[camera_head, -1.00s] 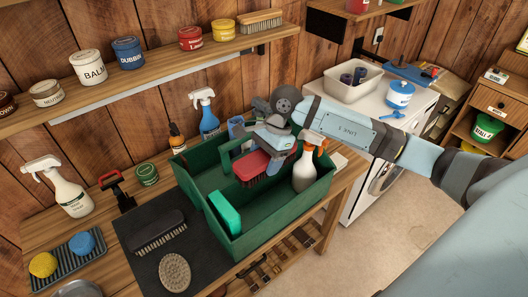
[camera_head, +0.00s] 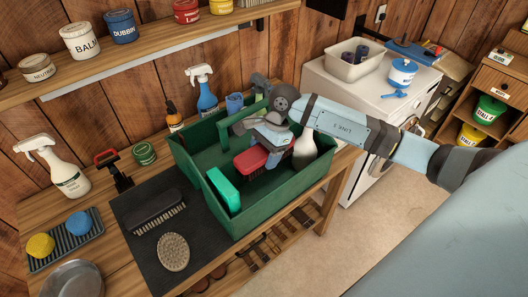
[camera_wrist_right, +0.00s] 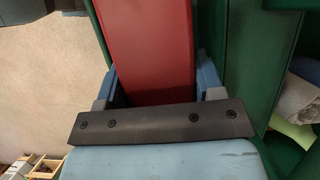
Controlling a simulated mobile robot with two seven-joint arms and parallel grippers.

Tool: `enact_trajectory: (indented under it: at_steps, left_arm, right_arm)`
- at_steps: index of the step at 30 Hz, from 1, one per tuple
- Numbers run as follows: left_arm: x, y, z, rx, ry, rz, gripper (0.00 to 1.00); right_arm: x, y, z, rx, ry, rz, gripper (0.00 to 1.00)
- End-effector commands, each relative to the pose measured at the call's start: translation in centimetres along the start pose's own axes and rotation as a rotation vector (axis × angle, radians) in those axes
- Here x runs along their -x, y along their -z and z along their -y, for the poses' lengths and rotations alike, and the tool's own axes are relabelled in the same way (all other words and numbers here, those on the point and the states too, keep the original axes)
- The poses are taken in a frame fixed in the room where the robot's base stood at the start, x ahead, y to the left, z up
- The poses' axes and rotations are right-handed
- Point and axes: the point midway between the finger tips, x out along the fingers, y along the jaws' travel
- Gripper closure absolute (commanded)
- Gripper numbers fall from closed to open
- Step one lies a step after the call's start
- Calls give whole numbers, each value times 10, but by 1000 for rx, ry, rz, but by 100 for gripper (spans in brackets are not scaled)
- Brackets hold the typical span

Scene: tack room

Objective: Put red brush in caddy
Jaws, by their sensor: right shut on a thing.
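The red brush (camera_head: 250,161) is inside the green caddy (camera_head: 247,221), with its bristles facing down. My right gripper (camera_head: 268,147) reaches over the caddy and is shut on the red brush. In the right wrist view the brush's red back (camera_wrist_right: 150,45) sits between the blue fingers, with green caddy walls (camera_wrist_right: 255,55) around it. Whether the bristles touch the caddy floor is hard to tell. My left gripper is not in view.
In the caddy, a teal block (camera_head: 222,189) stands at the near left and a white spray bottle (camera_head: 304,149) at the right. A dark brush (camera_head: 152,207) and an oval brush (camera_head: 173,252) lie on the black mat (camera_head: 150,262). A blue spray bottle (camera_head: 207,98) stands behind the caddy.

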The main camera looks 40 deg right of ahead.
Motion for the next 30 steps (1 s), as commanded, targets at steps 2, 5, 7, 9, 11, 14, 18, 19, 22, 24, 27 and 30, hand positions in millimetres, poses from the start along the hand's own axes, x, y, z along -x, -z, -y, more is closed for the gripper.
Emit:
enact_trajectory:
  at_steps: [2, 5, 7, 9, 11, 14, 18, 19, 22, 24, 27, 30]
  left_arm:
    - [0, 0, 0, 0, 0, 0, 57]
    - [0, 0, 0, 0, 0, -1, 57]
    - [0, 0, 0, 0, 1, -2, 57]
    - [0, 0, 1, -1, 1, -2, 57]
    - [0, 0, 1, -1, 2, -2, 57]
    - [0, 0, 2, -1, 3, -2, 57]
    - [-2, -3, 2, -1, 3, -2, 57]
    - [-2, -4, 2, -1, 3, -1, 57]
    - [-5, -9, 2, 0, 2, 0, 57]
    - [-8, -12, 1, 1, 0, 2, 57]
    - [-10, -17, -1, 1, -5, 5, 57]
    - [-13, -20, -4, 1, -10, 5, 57]
  right_arm:
    - [0, 0, 0, 0, 1, 0, 36]
    - [0, 0, 0, 0, 1, 0, 13]
    - [0, 0, 0, 0, 1, 0, 9]
    - [0, 0, 0, 0, 0, 0, 9]
    - [0, 0, 0, 0, 0, 0, 9]
    - [1, 0, 0, 0, 0, 0, 9]
    - [11, 0, 1, 1, 3, -2, 9]
    - [15, 1, 1, 2, 4, -2, 9]
    - [34, 1, 1, 2, 5, -3, 9]
    - [50, 2, 1, 1, 6, -3, 9]
    - [74, 1, 1, 2, 6, -3, 9]
    - [96, 1, 1, 1, 5, -3, 9]
